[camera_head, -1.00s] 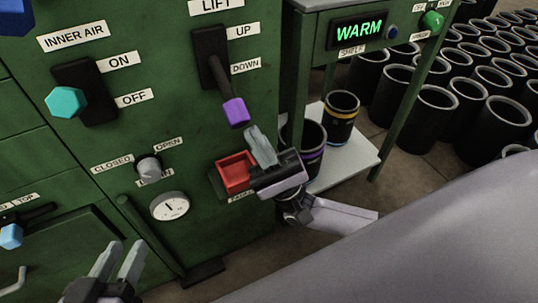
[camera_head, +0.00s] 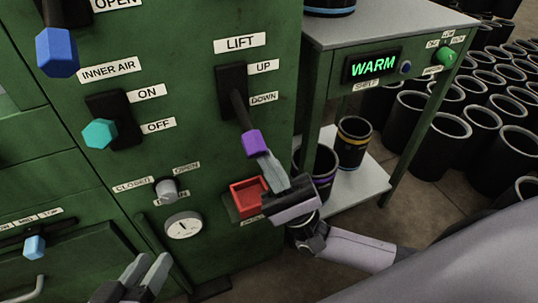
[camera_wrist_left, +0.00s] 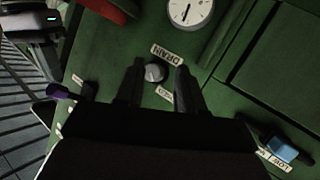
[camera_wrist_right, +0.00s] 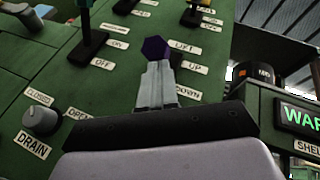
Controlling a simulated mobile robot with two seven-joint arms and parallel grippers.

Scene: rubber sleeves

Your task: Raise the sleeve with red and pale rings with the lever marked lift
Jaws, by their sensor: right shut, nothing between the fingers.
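The lift lever has a dark arm and a purple knob (camera_head: 252,143). It hangs down at the DOWN label, under the LIFT sign (camera_head: 240,43) on the green cabinet. My right gripper (camera_head: 266,160) is shut and empty, its fingertips just below the knob; I cannot tell whether they touch it. In the right wrist view the purple knob (camera_wrist_right: 155,48) is straight beyond the shut fingertips (camera_wrist_right: 158,68). My left gripper (camera_head: 147,268) is open and empty at the lower left, also in the left wrist view (camera_wrist_left: 158,78). I cannot make out a sleeve with red and pale rings.
A red tray (camera_head: 247,197) is beside my right gripper. The INNER AIR lever (camera_head: 99,133), a blue-knobbed lever (camera_head: 57,50), a drain knob (camera_head: 166,190) and a gauge (camera_head: 184,225) are on the cabinet. Dark sleeves (camera_head: 353,143) stand on the bench's lower shelf.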

